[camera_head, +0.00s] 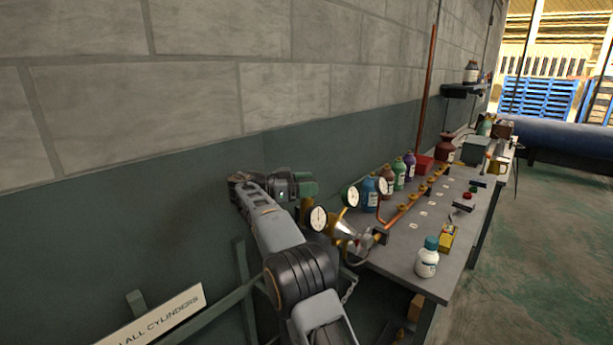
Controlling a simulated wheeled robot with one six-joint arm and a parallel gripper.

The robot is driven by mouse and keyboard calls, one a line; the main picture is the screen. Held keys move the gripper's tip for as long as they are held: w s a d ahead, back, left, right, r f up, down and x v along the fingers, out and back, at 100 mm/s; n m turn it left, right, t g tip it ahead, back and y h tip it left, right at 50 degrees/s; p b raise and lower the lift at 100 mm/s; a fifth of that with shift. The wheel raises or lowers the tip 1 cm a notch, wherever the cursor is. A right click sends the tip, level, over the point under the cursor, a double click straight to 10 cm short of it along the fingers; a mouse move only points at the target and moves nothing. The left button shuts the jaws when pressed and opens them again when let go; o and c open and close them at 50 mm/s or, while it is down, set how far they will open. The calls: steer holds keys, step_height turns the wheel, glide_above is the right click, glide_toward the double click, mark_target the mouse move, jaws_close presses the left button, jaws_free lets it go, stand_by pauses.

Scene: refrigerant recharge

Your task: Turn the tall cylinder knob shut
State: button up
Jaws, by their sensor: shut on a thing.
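My arm reaches up from the bottom and bends right, so my gripper (307,203) is at the brass valve fittings by the wall. The gripper is small here and partly merges with the fittings. It is shut on the tall cylinder's knob, which its jaws and my wrist mostly hide. A brass regulator (343,229) with round white gauges (318,218) sits just right of and below the gripper. The tall cylinder's body is hidden behind my arm and the bench. How far the knob is turned cannot be seen.
A grey workbench (405,262) runs along the wall at right, with several bottles, a copper manifold (405,208) and a white bottle (427,258) near its front. A green rack rail (215,315) with a sign (155,316) is lower left. The floor at right is clear.

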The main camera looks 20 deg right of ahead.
steer(key=shift+m+g+y+p, duration=0.3)
steer(key=shift+m+g+p, duration=0.4)
steer(key=shift+g, duration=0.4)
steer(key=o, duration=0.9)
step_height(320, 180, up, 3)
steer(key=shift+p, duration=0.4)
steer(key=shift+s+a+r+b, duration=0.45)
steer(key=shift+s+r+b, duration=1.25)
steer(key=shift+s+b, duration=0.5)
steer(key=shift+s+a+r+b, duration=0.5)
steer(key=shift+s+r+b, duration=1.3)
steer(key=shift+s, duration=0.65)
steer(key=shift+s+a+r+b, duration=0.45)
steer(key=shift+s+r+b, duration=1.1)
steer(key=shift+s+b, duration=0.75)
